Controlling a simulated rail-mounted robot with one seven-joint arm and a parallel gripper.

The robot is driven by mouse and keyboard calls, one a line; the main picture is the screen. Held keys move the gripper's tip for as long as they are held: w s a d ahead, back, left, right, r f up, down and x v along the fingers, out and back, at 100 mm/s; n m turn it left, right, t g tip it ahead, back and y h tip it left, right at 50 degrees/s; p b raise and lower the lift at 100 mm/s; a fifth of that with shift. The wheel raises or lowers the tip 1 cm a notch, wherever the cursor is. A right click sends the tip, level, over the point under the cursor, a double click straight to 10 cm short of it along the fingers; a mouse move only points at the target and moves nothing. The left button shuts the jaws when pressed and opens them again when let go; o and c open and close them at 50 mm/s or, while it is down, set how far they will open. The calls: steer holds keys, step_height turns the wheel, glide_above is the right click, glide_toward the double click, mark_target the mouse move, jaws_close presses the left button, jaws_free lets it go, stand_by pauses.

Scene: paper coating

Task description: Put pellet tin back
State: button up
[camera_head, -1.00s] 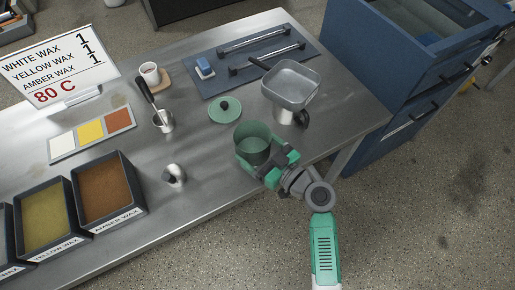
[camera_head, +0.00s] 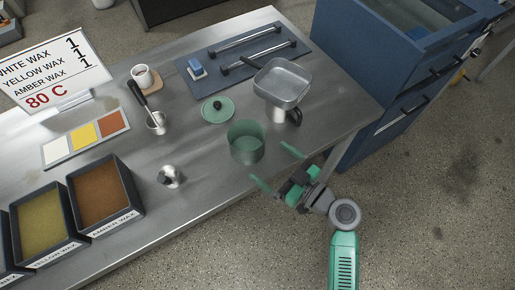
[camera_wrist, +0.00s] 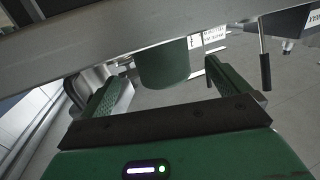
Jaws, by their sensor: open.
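The pellet tin is a green open-topped cylinder (camera_head: 246,143) standing upright on the steel table near its front edge. In the wrist view the tin (camera_wrist: 164,66) is ahead of my fingers, between and beyond them. My gripper (camera_head: 272,167) is open and empty, just off the table edge, to the lower right of the tin and apart from it. Its two green fingers are spread in the wrist view (camera_wrist: 168,88). A green round lid with a dark knob (camera_head: 218,110) lies on the table behind the tin.
A square metal pan on a pot (camera_head: 283,84) stands right of the tin. A small metal lidded item (camera_head: 170,177) is to the left. A blue cabinet (camera_head: 360,125) is at right.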

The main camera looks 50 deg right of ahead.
steer(key=s, duration=0.4)
steer(key=shift+r, duration=0.15)
steer(key=w+a+r+n+y, duration=0.1)
steer(key=w+a+r, duration=0.3)
steer(key=w+r, duration=0.3)
steer(key=w+a+r+n+y, duration=0.1)
steer(key=w+a+r+n, duration=0.15)
steer(key=w+r, duration=0.45)
steer(key=w+a+r+t, duration=0.1)
steer(key=w+a+r, duration=0.1)
steer(key=a+r, duration=0.45)
steer(key=w+a+r+t, duration=0.1)
steer(key=a+r, duration=0.3)
steer(key=r, duration=0.6)
steer(key=s+a+r+m+t, duration=0.1)
steer(key=s+a+r+t, duration=0.1)
steer(key=a+r, duration=0.2)
steer(key=s+a+r+m+t+h, duration=0.1)
steer(key=s+a+r, duration=0.2)
steer(key=r, duration=0.6)
steer(key=s+a+r+m+t, duration=0.1)
steer(key=s+a+r+t, duration=0.1)
steer(key=r, duration=0.5)
steer(key=s+a, duration=0.1)
steer(key=a, duration=0.1)
steer(key=shift+a+r+t+h, duration=0.15)
steer(key=shift+a+t+h, duration=0.15)
steer(key=shift+a, duration=0.1)
